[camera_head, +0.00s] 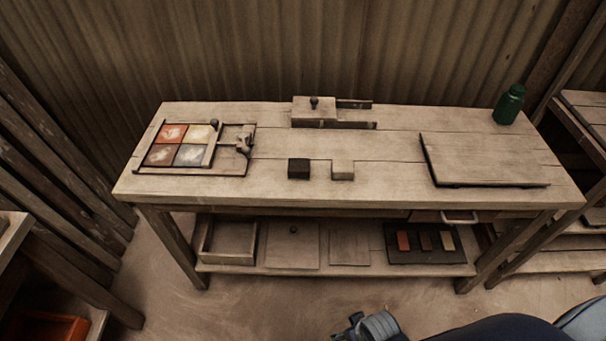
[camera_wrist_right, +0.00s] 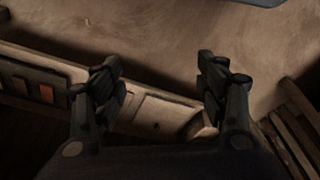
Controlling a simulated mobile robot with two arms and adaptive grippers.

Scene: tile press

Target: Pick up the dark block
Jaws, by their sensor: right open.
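The dark block (camera_head: 299,168) is a small, nearly black cube on the wooden table (camera_head: 390,188), near its front edge at the middle in the head view. A pale wooden block (camera_head: 342,170) stands just right of it, with a small gap. My right gripper (camera_wrist_right: 160,85) is open and empty in the wrist view, its two fingers wide apart. In the head view part of it shows at the bottom edge, in front of the table and well away from the block. The wrist view does not show the dark block. My left gripper is not in view.
A framed tray of coloured tiles (camera_head: 247,168) lies at the left. A wooden press piece (camera_head: 314,112) with a knob stands behind the blocks. A flat board (camera_head: 485,160) and a green bottle (camera_head: 510,104) are at the right. The lower shelf holds a box (camera_head: 228,259) and panels.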

